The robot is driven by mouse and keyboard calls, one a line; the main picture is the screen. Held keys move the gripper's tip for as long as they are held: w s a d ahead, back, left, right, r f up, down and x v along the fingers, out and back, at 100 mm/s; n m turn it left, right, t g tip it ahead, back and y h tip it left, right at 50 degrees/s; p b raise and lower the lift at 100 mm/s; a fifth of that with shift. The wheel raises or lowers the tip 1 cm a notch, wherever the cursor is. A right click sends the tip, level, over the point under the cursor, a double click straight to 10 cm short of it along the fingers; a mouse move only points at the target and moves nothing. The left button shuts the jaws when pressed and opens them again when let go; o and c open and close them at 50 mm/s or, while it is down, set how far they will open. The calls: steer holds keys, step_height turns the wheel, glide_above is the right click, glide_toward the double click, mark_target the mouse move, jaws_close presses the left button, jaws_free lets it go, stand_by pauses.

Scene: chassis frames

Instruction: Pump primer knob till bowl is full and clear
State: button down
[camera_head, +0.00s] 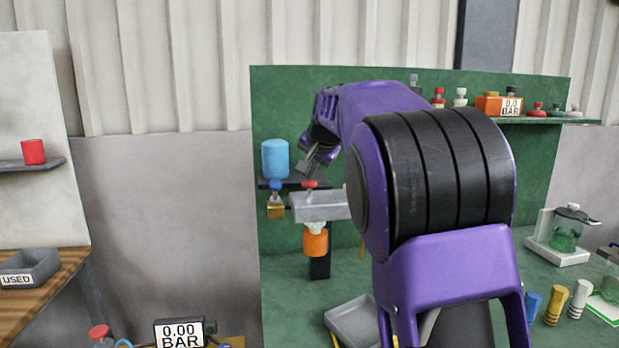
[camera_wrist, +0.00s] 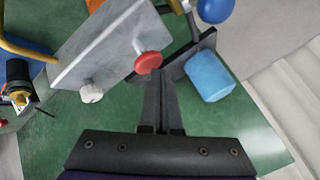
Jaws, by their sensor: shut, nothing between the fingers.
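The red knob (camera_head: 309,184) sits on top of a grey block (camera_head: 322,206) at the green board. In the wrist view the red knob (camera_wrist: 148,60) stands out from the grey block (camera_wrist: 100,55), and a white knob (camera_wrist: 91,92) is beside it. Under the block hangs a small pale part (camera_head: 315,228) above an orange cylinder (camera_head: 315,243). It may be the bowl; its contents are too small to tell. My gripper (camera_head: 306,166) is shut and empty, just above the red knob. In the wrist view its fingertips (camera_wrist: 163,73) lie close beside the knob; contact cannot be told.
A blue cylinder (camera_head: 275,158) stands left of the knob on a dark shelf; it is right of my fingers in the wrist view (camera_wrist: 209,76). A grey tray (camera_head: 352,320) lies below. My arm covers the middle.

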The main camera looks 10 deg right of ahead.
mark_target(310, 183)
steer(key=shift+r, duration=0.5)
steer(key=shift+r, duration=0.1)
step_height(310, 183, up, 5)
steer(key=p, duration=0.5)
steer(key=shift+s, duration=0.1)
